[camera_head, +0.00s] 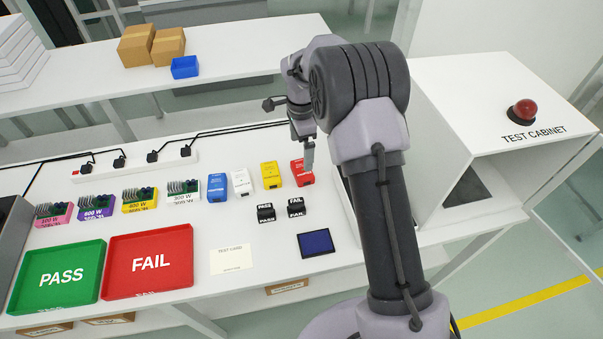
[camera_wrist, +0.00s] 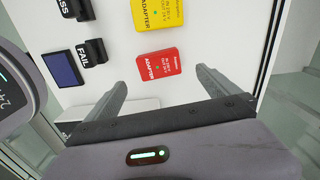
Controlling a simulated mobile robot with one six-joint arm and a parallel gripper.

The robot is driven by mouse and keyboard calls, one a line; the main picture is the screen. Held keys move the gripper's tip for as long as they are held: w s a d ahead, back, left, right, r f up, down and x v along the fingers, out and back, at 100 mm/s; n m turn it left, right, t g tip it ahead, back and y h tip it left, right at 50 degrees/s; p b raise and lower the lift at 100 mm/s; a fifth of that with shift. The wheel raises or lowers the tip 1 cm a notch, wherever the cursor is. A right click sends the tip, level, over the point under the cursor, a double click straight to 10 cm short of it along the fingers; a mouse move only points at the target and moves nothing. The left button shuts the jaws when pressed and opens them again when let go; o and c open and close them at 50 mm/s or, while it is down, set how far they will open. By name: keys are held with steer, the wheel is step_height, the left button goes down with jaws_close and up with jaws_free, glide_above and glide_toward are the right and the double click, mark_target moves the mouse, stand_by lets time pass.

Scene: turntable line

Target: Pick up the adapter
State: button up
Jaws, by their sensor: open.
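A red adapter (camera_head: 302,173) lies at the right end of a row of adapters on the white table. The wrist view shows the red adapter (camera_wrist: 159,64) with its label up, just beyond and between my fingertips. A yellow adapter (camera_head: 271,174) lies beside it, and the wrist view shows the yellow adapter (camera_wrist: 157,12) too. A white adapter (camera_head: 241,182) and a blue adapter (camera_head: 217,187) are further left. My gripper (camera_wrist: 161,78) is open and empty. In the head view my gripper (camera_head: 307,155) is over the red adapter; its exact height is unclear.
The test cabinet (camera_head: 480,95) stands close right of my arm. PASS (camera_head: 265,212) and FAIL (camera_head: 297,210) blocks and a dark blue panel (camera_head: 316,243) lie in front. Green (camera_head: 62,248) and red (camera_head: 148,290) trays are at left, with several labelled modules behind them.

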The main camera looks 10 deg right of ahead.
mark_target(302, 169)
step_height(302, 169, down, 10)
steer(key=b, duration=0.3)
steer(key=shift+s+d+b, duration=0.1)
steer(key=shift+d+b, duration=0.05)
steer(key=shift+b, duration=0.25)
steer(key=shift+r, duration=0.2)
steer(key=c, duration=1.6)
steer(key=shift+o, duration=0.2)
step_height(302, 169, up, 10)
steer(key=p, duration=0.4)
steer(key=s+r+n, duration=0.1)
steer(key=s+n, duration=1.5)
steer(key=shift+s+n, duration=0.4)
